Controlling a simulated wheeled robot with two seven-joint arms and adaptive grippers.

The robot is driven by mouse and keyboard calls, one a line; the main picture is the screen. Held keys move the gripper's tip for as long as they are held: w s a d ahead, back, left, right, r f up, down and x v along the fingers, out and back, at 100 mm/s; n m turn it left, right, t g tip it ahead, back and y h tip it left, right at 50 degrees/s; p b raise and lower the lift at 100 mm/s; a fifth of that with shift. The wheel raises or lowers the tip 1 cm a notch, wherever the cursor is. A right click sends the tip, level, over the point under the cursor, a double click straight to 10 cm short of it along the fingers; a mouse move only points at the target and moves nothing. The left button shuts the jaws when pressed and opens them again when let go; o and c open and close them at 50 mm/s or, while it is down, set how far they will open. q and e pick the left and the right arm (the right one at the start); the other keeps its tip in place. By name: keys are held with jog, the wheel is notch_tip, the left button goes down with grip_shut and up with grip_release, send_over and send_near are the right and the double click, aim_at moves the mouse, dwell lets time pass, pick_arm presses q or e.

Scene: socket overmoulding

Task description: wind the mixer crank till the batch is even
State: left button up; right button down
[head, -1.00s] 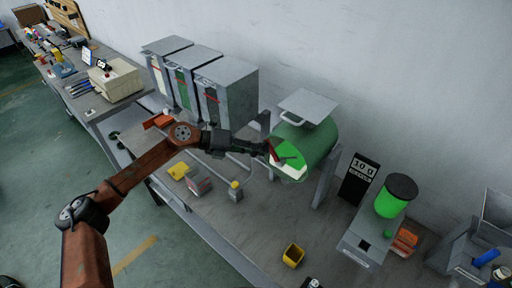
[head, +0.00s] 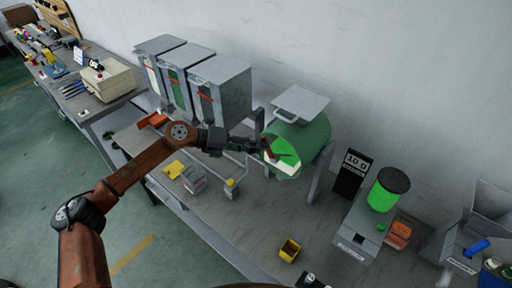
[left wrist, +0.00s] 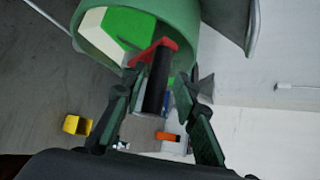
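The mixer is a green drum (head: 312,137) on grey stands, its round front showing green and white areas. Its crank has a red arm (head: 268,150) at the front; the red arm also shows in the left wrist view (left wrist: 152,50), with a black handle (left wrist: 158,82). My left gripper (head: 254,142) is at the drum's front, beside the crank. In the left wrist view its two fingers (left wrist: 158,90) stand apart on either side of the black handle, with gaps visible. My right gripper is not in view.
Three grey bins (head: 218,92) stand behind my left arm. A black display panel (head: 352,175) and a dispenser with a green container (head: 386,192) stand right of the mixer. A yellow cup (head: 289,250) sits near the bench's front. The bench between cup and mixer is clear.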

pick_arm(q)
jog(key=shift+o, duration=0.5)
jog(key=shift+w+a+f, duration=0.1)
jog(key=shift+a, duration=0.1)
jog(key=shift+a, duration=0.2)
jog(key=v, duration=1.1)
jog(key=shift+a+r, duration=0.15)
jog(key=shift+r, duration=0.1)
